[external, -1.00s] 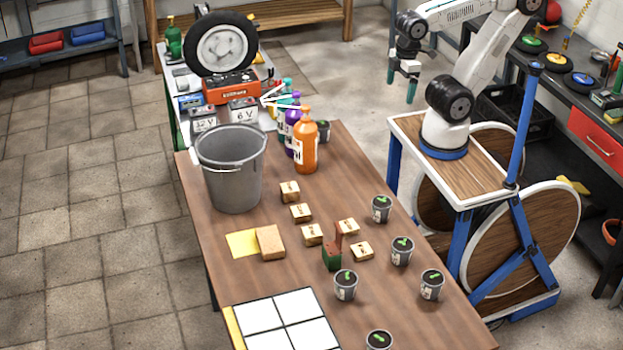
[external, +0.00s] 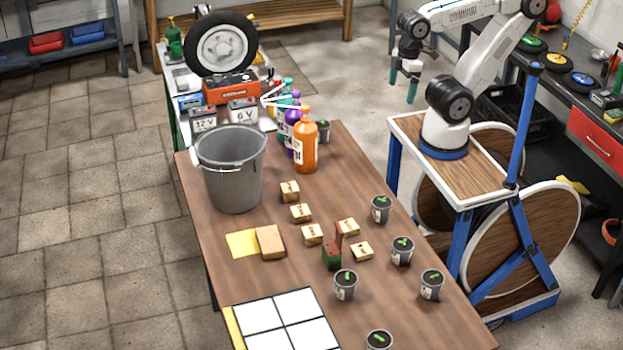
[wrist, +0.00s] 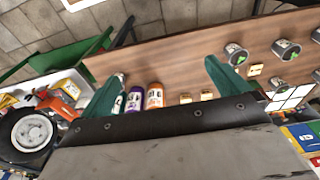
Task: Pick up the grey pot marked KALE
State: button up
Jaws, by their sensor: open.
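Another grey pot (external: 323,131) stands behind the orange bottle. Their labels are too small to read, so I cannot tell which is marked KALE. My gripper (external: 402,84) is open and empty, raised beyond the table's right side. Its green fingers also show apart in the wrist view (wrist: 160,85).
A large grey bucket (external: 232,180), an orange bottle (external: 305,148) and a purple bottle (external: 291,130) stand at the table's far end. The table's right edge strip is partly clear.

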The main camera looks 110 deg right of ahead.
dwell(0.4)
jog(key=c, duration=0.4)
